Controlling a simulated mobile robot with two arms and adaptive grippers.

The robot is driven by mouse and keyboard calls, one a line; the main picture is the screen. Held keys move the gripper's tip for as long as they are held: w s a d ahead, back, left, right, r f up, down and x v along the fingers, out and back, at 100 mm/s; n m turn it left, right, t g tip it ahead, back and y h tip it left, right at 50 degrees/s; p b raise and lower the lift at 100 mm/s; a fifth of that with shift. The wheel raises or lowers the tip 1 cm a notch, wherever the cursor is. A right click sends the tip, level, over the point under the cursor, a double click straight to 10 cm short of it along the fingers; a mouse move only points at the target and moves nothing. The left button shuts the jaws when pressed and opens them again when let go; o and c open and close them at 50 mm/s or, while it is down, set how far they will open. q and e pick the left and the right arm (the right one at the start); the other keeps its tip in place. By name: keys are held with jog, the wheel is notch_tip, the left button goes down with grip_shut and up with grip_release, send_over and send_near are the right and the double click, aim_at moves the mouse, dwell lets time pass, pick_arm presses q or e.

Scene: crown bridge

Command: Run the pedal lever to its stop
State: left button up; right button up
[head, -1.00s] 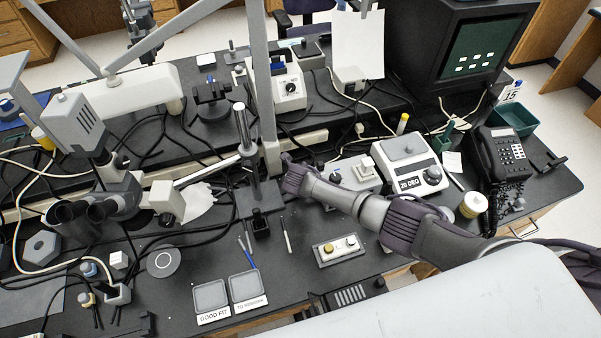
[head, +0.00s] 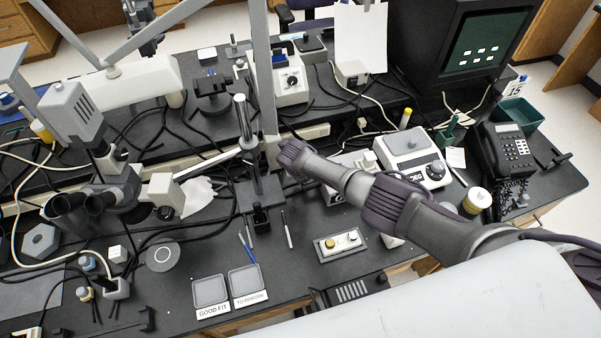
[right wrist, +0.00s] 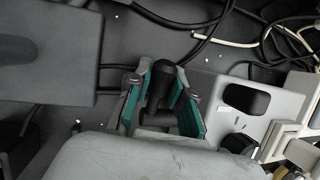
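My right gripper (right wrist: 162,105) points down in the right wrist view, its two teal-padded fingers apart. A black lever with a rounded knob (right wrist: 163,75) stands between the pads, with a gap visible on at least one side. I take it for the pedal lever, but the view does not make this certain. In the head view my right arm reaches in from the right. Its gripper end (head: 290,155) is beside the upright post stand (head: 246,125), and hides the lever there. My left gripper is not in view.
A grey panel with a dark oval opening (right wrist: 247,98) lies right of the fingers, and a dark flat block (right wrist: 45,60) lies left. Cables cross behind. In the head view, a small tray with two knobs (head: 325,256) and two labelled pads (head: 210,291) lie nearer the front.

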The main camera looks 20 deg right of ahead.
jog(key=o, duration=0.4)
jog(key=v, duration=1.2)
jog(key=shift+f, duration=0.1)
dwell(0.4)
